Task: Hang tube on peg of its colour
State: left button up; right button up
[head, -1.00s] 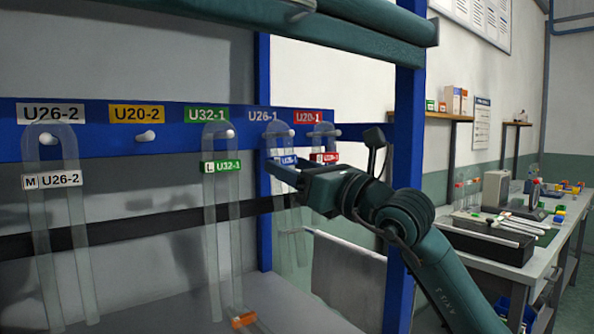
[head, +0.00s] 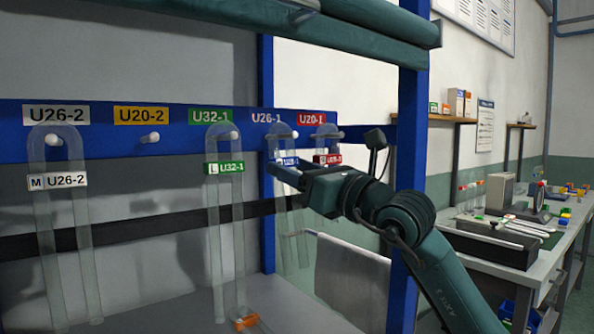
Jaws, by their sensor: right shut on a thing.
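A blue rail (head: 185,143) carries pegs under colour signs: white U26-2, yellow U20-2, green U32-1, blue U26-1 and red U20-1. A clear bent tube with a blue label (head: 287,161) is at the blue-sign peg (head: 294,134). My right gripper (head: 279,173) is shut on this tube just below its label. Its bend overlaps the peg in view; I cannot tell whether the peg bears it. Clear tubes with a white label (head: 57,181), a green label (head: 224,168) and a red label (head: 328,159) hang at their matching signs. My left gripper is not in view.
The yellow-sign peg (head: 150,138) is bare. A blue upright post (head: 408,150) stands close to my right arm. An orange clip (head: 245,322) is at the bottom of the green-labelled tube. A workbench (head: 520,262) with tools and tubes stands at right.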

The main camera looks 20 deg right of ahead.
jog(key=shift+w+f, duration=0.1)
jog(key=shift+f, duration=0.05)
jog(key=o, duration=1.5)
jog(key=shift+o, duration=0.2)
jog(key=b+v, duration=0.5)
jog(key=v, duration=0.4)
jog(key=shift+a+r, duration=0.2)
jog(key=shift+r, duration=0.2)
dwell(1.2)
jog(key=shift+s, duration=0.3)
jog(key=s+d+b, duration=0.2)
jog(key=s, duration=0.4)
jog(key=shift+s+b, duration=0.2)
jog(key=shift+b, duration=0.1)
